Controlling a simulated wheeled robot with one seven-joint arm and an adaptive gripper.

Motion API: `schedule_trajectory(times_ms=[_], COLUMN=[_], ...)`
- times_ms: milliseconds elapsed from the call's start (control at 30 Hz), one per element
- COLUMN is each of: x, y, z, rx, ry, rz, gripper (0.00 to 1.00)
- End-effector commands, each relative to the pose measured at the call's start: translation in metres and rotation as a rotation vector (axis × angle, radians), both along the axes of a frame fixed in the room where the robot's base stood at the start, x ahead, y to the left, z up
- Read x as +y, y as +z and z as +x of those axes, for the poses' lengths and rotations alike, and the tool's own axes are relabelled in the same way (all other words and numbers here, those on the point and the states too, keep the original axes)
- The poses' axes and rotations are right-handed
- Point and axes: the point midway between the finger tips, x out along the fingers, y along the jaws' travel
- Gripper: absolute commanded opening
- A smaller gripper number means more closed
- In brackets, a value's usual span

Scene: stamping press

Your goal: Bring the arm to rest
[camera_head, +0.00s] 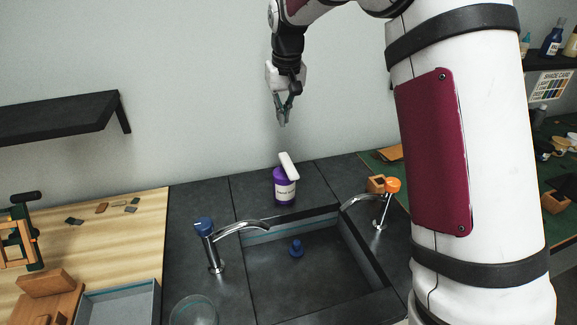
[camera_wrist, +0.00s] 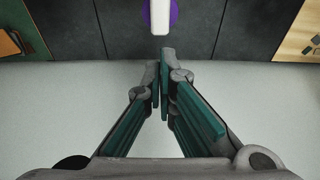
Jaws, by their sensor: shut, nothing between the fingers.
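My gripper (camera_head: 283,122) hangs in the air in front of the pale wall, pointing down, above the back edge of the counter. Its fingers are closed together with nothing between them. The wrist view also shows my gripper (camera_wrist: 163,52) with its tips together. A purple bottle (camera_head: 285,188) with a white top stands on the dark counter behind the sink, below my gripper and apart from it. In the wrist view the purple bottle (camera_wrist: 174,14) shows partly at the top edge.
A dark sink (camera_head: 320,270) holds a small blue object (camera_head: 296,249). A blue-capped tap (camera_head: 212,245) and an orange-capped tap (camera_head: 383,205) flank it. A black shelf (camera_head: 60,118) juts from the wall at left. A grey tray (camera_head: 118,305) is at lower left. The air around my gripper is clear.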

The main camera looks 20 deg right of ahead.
Motion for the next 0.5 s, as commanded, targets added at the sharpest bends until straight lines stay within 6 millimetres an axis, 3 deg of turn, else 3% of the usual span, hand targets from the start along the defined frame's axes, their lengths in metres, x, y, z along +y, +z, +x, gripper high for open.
schedule_trajectory(times_ms=[167,267,367,500], x=[0.0,0.0,0.001,0.001], y=[0.004,0.02,0.043,0.074], z=[-0.004,-0.019,-0.047,-0.097], rx=[-0.004,-0.019,-0.043,-0.079], ry=[0.0,0.002,0.002,0.003], rz=[-0.001,-0.002,-0.005,-0.009], gripper=[0.0,0.0,0.0,0.0])
